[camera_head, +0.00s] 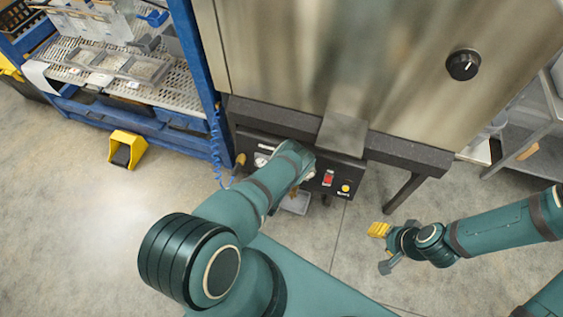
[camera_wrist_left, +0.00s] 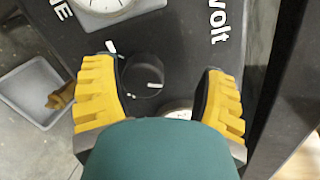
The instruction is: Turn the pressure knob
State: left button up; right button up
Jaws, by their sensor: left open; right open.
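In the left wrist view, a round black knob (camera_wrist_left: 143,75) with a white mark sits on the black control panel (camera_wrist_left: 190,60). No label saying pressure is readable. My left gripper (camera_wrist_left: 162,72) is open, its yellow fingers to either side of the knob; the left finger looks nearer to it, and I cannot tell whether it touches. In the head view my own arm hides this knob and most of the left gripper, in front of the panel (camera_head: 313,186). My right gripper (camera_head: 384,249) is open and empty over the floor to the right.
Another black knob (camera_head: 463,65) is on the steel housing. The panel has a red switch (camera_head: 328,179), a yellow button (camera_head: 346,188) and a gauge (camera_wrist_left: 105,4). A grey tray (camera_wrist_left: 25,78) is below.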

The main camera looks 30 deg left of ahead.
pick_arm(q)
notch_tip(320, 180, up, 8)
jog(key=shift+r, duration=0.15)
dwell(0.5)
